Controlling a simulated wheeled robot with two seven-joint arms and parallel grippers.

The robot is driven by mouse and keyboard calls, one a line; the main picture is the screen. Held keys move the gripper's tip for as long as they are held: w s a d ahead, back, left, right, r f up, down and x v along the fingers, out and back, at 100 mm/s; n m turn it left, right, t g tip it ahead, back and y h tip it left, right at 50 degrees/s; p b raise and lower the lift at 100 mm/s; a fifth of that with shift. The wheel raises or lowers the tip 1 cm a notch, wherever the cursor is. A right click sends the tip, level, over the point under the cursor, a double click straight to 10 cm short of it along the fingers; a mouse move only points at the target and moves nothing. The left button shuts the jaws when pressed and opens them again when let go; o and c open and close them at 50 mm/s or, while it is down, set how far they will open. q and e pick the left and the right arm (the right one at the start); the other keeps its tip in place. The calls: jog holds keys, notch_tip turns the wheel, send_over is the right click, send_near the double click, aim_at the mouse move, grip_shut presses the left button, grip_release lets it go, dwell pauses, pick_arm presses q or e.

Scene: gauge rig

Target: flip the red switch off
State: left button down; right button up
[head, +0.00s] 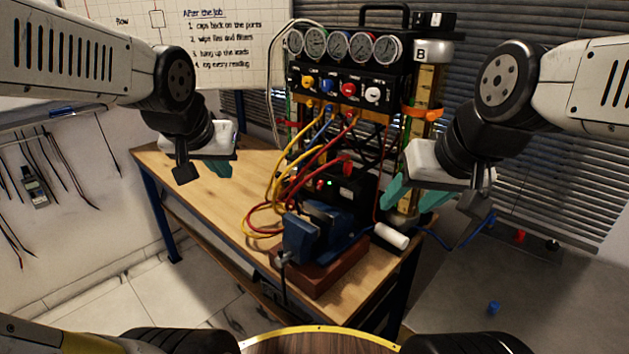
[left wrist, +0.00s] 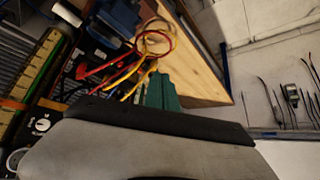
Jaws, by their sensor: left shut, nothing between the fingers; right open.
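A red lever-like part (head: 347,164), which looks like the red switch, stands above a small black box (head: 350,186) behind the blue vise. A green light and a small red spot show on the box's front. I cannot tell the switch's position for sure. My left gripper (head: 218,167) is shut and empty, over the left part of the bench, well left of the box. Its teal fingers also show in the left wrist view (left wrist: 161,92). My right gripper (head: 396,188) is open, with teal fingers just right of the box; whether they touch anything cannot be told.
A blue vise (head: 312,236) on a reddish-brown block stands at the bench front. Yellow and red hoses (head: 262,205) loop left of the box. A gauge panel (head: 342,48) rises behind. A white cylinder (head: 391,236) lies at right. The wooden bench (head: 205,190) is clear at left.

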aim_at(320, 185)
pick_arm(q)
jog(key=w+a+f+m+t, duration=0.1)
jog(key=w+f+m+t, duration=0.2)
jog(key=w, duration=1.5)
jog(key=w+d+f+m+g+h, duration=0.1)
jog(key=w+d+f+m+h, duration=0.1)
jog(key=f, duration=0.4)
jog(key=w+d+f+m+g+h, duration=0.1)
jog(key=w+d+f+m+h, duration=0.1)
jog(key=w+d+f+h, duration=0.2)
jog(key=d+f+h, duration=0.1)
jog(key=d+f, duration=0.2)
jog(key=shift+w+f+m+g, duration=0.15)
jog(key=shift+w+m+g, duration=0.15)
jog(key=shift+w+m, duration=0.1)
jog(key=x, duration=1.4)
